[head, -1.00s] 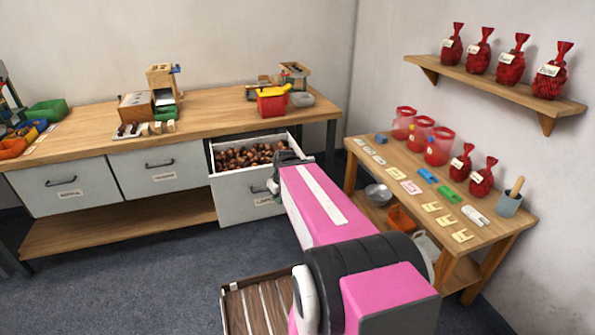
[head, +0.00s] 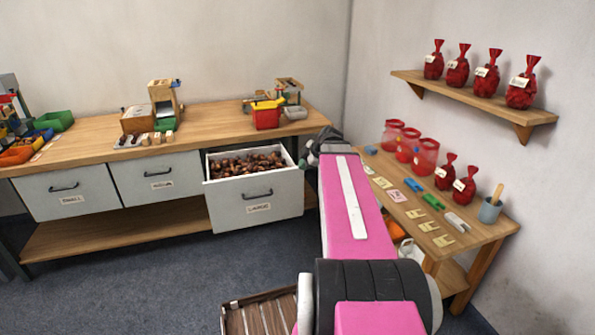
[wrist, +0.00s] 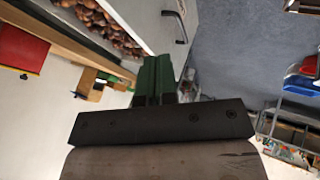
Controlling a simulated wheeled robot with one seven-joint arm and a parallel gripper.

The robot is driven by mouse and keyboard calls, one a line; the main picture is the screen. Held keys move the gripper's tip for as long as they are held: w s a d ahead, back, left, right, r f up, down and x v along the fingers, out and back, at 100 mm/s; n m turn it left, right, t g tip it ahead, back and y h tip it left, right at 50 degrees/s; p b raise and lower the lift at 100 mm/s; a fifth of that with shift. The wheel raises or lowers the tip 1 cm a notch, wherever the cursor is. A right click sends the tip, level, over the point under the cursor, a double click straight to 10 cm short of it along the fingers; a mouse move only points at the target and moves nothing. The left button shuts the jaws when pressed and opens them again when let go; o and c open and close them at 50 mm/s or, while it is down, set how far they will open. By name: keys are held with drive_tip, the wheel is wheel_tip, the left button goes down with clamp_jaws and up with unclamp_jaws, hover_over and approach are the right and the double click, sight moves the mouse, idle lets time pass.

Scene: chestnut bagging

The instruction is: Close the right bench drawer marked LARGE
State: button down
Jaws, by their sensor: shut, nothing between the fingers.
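The right bench drawer marked LARGE (head: 235,207) stands pulled out, its grey front facing the room, with a dark bar handle and a white label. It holds brown chestnuts (head: 262,162). In the wrist view the drawer front (wrist: 158,22) and the chestnuts (wrist: 112,28) show at the top. My gripper (head: 303,162) is at the right end of the drawer front, near its top corner. In the wrist view its green fingers (wrist: 152,75) are together with nothing between them. I cannot tell whether they touch the drawer.
The wooden bench (head: 205,127) carries a red bin (head: 266,117) and green trays. The SMALL drawer (head: 65,190) and the middle drawer (head: 158,177) are shut. A side table (head: 465,240) with tags and red bags stands at right. A wooden crate (head: 258,312) is on the floor.

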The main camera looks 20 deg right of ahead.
approach(284, 177)
wheel_tip(284, 177, down, 4)
drive_tip(key=s+a, duration=0.2)
drive_tip(key=w, duration=0.3)
drive_tip(key=shift+w+f, duration=0.25)
drive_tip(key=shift+w, duration=0.5)
drive_tip(key=w, duration=2.9)
drive_tip(key=shift+s, duration=0.1)
